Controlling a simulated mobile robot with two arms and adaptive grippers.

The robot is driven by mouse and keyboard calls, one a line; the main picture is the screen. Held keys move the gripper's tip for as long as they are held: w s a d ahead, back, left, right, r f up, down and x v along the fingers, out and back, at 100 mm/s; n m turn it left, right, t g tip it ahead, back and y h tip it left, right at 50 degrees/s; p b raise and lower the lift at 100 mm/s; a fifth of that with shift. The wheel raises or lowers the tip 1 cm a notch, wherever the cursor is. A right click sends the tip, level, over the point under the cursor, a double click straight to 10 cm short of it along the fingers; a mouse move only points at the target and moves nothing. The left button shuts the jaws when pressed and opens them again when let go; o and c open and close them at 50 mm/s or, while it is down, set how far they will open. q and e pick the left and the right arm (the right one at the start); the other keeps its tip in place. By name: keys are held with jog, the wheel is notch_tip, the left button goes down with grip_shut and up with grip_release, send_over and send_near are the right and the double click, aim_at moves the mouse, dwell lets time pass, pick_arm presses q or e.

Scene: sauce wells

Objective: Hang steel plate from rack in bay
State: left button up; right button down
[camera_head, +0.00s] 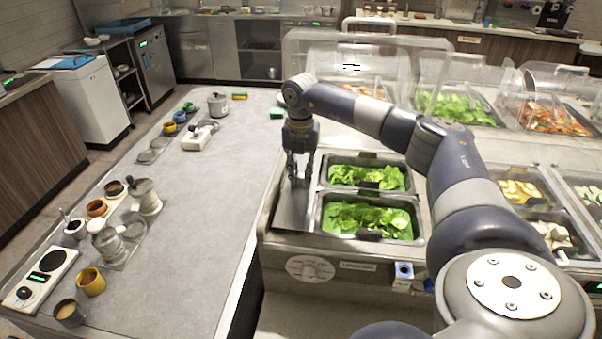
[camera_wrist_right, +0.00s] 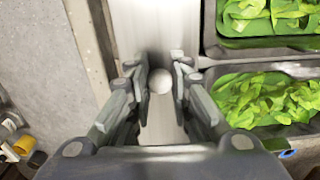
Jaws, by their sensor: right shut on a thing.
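A narrow steel plate (camera_head: 292,210) lies flat at the left end of the counter, beside the lettuce pans. It also shows in the right wrist view (camera_wrist_right: 158,25), with a round pale knob (camera_wrist_right: 160,81) on it. My right gripper (camera_head: 300,178) points down over the plate, its fingers closed on either side of the knob, as the right wrist view (camera_wrist_right: 160,85) shows. I cannot make out a rack or an empty bay for certain. My left gripper is not in view.
Two lettuce pans (camera_head: 366,215) sit right of the plate. Clear domed covers (camera_head: 455,85) stand behind. A grey table (camera_head: 200,220) to the left carries several pots and cups (camera_head: 110,240); its right side is clear. A dark gap separates table and counter.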

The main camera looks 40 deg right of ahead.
jog(key=shift+d+f, duration=0.1)
jog(key=shift+f, duration=0.4)
dwell(0.4)
jog(key=c, duration=1.4)
grip_release()
jog(key=shift+o, duration=0.2)
jog(key=shift+r, duration=0.1)
notch_tip(320, 180, up, 12)
